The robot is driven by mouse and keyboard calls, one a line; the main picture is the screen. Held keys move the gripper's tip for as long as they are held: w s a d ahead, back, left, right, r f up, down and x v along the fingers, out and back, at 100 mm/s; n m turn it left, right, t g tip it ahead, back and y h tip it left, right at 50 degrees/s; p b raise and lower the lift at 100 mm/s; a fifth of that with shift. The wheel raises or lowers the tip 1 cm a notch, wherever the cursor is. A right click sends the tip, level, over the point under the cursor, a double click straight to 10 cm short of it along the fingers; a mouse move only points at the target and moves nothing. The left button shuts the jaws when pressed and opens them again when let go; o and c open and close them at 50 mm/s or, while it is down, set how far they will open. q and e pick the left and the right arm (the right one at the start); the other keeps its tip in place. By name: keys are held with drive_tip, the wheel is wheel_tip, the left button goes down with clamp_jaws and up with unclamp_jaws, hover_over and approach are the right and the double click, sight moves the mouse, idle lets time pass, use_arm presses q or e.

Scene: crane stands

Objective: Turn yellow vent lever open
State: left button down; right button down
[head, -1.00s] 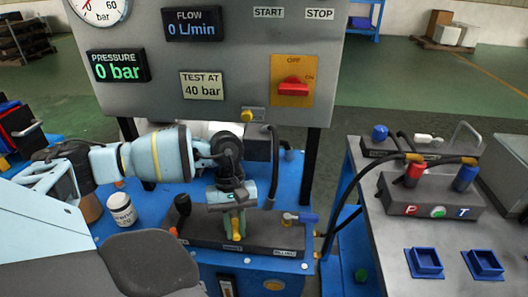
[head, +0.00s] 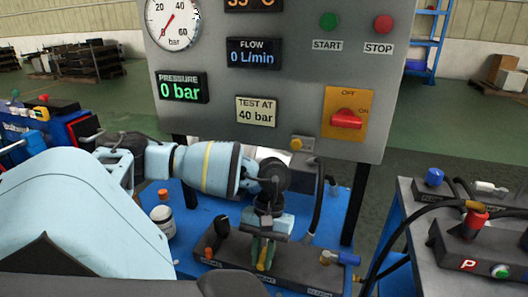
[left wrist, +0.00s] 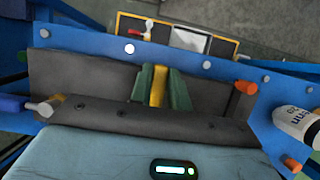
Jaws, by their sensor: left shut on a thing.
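The yellow vent lever (head: 263,257) stands on a dark manifold block on the blue bench, below the grey panel. My left gripper (head: 261,254) points down at it, and its green fingers are shut on the lever. In the left wrist view the yellow lever (left wrist: 158,86) shows between the two green fingers (left wrist: 160,88), which touch its sides. The fingers hide part of the lever. The dark block (left wrist: 80,85) runs on both sides of it. My right gripper is not in view.
A white bottle (head: 162,222) stands at the left. The panel (head: 300,70) rises behind. A grey table (head: 408,222) with hoses is at right.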

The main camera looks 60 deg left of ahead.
use_arm(q)
drive_tip(key=c, duration=1.3)
unclamp_jaws()
drive_tip(key=shift+r, duration=0.3)
drive_tip(key=r, duration=0.3)
drive_tip(key=shift+s+d, duration=0.3)
drive_tip(key=shift+s, duration=0.05)
drive_tip(key=s+d, duration=0.3)
drive_tip(key=s+d+r+p, duration=0.1)
drive_tip(key=s+d, duration=0.2)
drive_tip(key=d, duration=0.1)
drive_tip(key=s+d+p, duration=0.1)
drive_tip(key=s+d, duration=0.2)
drive_tip(key=d, duration=0.1)
drive_tip(key=shift+s+d+r, duration=0.2)
drive_tip(key=shift+s+d, duration=0.05)
drive_tip(key=shift+s, duration=0.1)
